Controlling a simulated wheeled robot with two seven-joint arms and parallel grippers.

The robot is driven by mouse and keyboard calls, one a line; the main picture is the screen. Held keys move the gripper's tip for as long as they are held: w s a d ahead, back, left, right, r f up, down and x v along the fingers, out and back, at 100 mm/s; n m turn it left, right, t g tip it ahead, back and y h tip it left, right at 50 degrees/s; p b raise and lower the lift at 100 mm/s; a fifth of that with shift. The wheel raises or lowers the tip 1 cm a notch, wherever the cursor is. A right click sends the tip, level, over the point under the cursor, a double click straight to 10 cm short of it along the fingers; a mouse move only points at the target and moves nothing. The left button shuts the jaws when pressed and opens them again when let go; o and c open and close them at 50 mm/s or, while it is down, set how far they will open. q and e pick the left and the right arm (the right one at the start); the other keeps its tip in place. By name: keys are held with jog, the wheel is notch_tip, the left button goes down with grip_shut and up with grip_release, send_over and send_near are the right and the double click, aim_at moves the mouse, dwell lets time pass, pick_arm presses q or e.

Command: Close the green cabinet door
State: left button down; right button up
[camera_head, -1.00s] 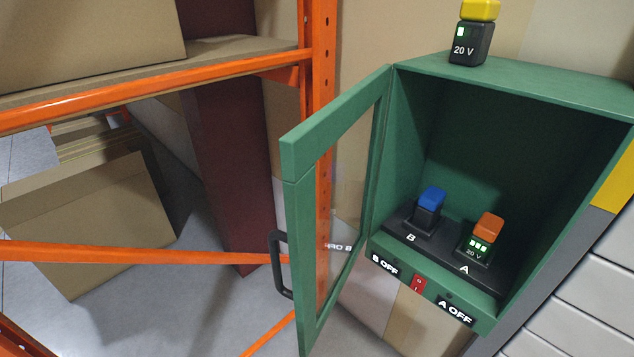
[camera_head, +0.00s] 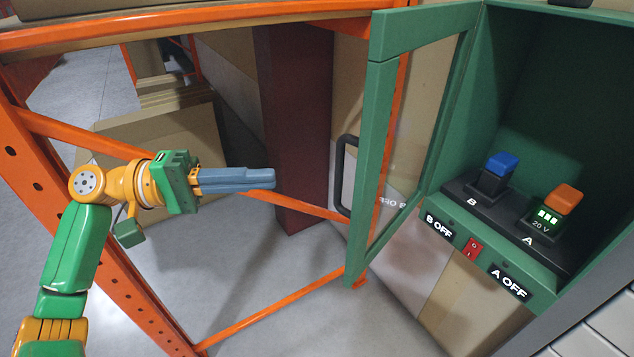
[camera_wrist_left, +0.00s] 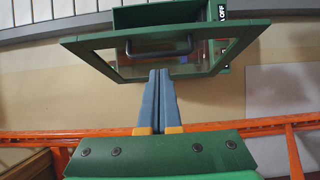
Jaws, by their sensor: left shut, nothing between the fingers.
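The green cabinet (camera_head: 540,60) is at the right in the head view. Its green-framed glass door (camera_head: 376,150) stands open, swung out on the cabinet's left side. A black handle (camera_head: 343,176) is on the door's outer face. My left gripper (camera_head: 273,178) is shut and empty, to the left of the handle and apart from it. In the left wrist view the shut fingers (camera_wrist_left: 159,75) point toward the door (camera_wrist_left: 90,45), with the handle (camera_wrist_left: 160,47) just beyond their tips. My right gripper is not in view.
Inside the cabinet a blue-topped battery (camera_head: 496,174) and an orange-topped battery (camera_head: 556,207) stand on a black charger, above a red switch (camera_head: 473,249). An orange rack (camera_head: 75,128) with slanting braces frames the left side. Cardboard boxes (camera_head: 165,140) lie behind it.

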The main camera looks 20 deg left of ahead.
aim_at(337, 171)
pick_arm(q)
jog(key=p+x, duration=0.1)
jog(key=x, duration=0.3)
jog(key=r+p+x, duration=0.1)
jog(key=x, duration=0.1)
jog(key=shift+s+p, duration=0.15)
jog(key=shift+p, duration=0.2)
jog(key=d, duration=0.1)
jog(key=d+p, duration=0.1)
jog(key=s+d+f+p, duration=0.1)
jog(key=d, duration=0.1)
jog(key=shift+d, duration=0.1)
